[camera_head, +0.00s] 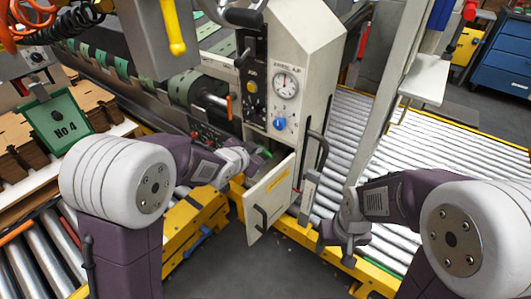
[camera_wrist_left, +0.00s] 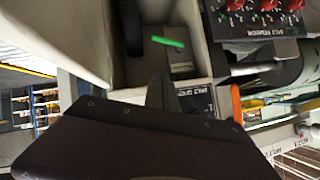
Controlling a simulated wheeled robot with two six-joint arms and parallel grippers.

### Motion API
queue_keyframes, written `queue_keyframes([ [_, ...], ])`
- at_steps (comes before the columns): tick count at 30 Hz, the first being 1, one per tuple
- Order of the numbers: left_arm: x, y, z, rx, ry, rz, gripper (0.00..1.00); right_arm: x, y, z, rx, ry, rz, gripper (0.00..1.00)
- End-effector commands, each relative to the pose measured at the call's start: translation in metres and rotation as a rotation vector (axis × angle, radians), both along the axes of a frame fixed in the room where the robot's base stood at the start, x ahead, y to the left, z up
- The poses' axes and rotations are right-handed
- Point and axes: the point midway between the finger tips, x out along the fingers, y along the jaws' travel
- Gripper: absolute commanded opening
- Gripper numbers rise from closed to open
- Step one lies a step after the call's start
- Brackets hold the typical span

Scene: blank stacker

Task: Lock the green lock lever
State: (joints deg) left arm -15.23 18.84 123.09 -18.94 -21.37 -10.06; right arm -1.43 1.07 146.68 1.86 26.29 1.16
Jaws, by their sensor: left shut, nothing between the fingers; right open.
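The green lock lever (camera_wrist_left: 168,42) shows in the left wrist view as a short bright green bar inside a recessed compartment (camera_wrist_left: 135,70). In the head view a small green tip (camera_head: 266,153) shows just right of my left gripper (camera_head: 252,158). My left gripper is shut and empty at the compartment's opening. Its dark fingers (camera_wrist_left: 159,92) point into the compartment, below the lever and apart from it in the picture. My right gripper (camera_head: 345,246) is open and empty, low in front of the roller conveyor. The lever's base is hard to make out.
The cabinet's white door (camera_head: 268,202) stands open below my left gripper, its black handle outward. Above are a gauge (camera_head: 286,84) and a blue knob (camera_head: 279,124). An orange lever (camera_wrist_left: 236,103) is close by.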

Motion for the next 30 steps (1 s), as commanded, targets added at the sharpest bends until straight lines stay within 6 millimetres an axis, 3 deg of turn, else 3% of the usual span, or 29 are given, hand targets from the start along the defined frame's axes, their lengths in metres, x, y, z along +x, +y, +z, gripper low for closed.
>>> queue_keyframes([
  [15, 0.078, -0.033, -0.059, 0.001, 0.003, 0.0, 0.0, 0.0, 0.0, -0.029, 0.0, 0.0, 0.0, 0.54],
  [21, 0.087, -0.027, -0.084, 0.001, 0.003, 0.002, 0.0, 0.0, 0.0, -0.039, 0.0, 0.0, 0.0, 0.54],
  [30, 0.09, -0.026, -0.088, 0.0, 0.001, 0.001, 0.0, 0.0, 0.0, -0.04, 0.0, 0.0, 0.0, 0.54],
])
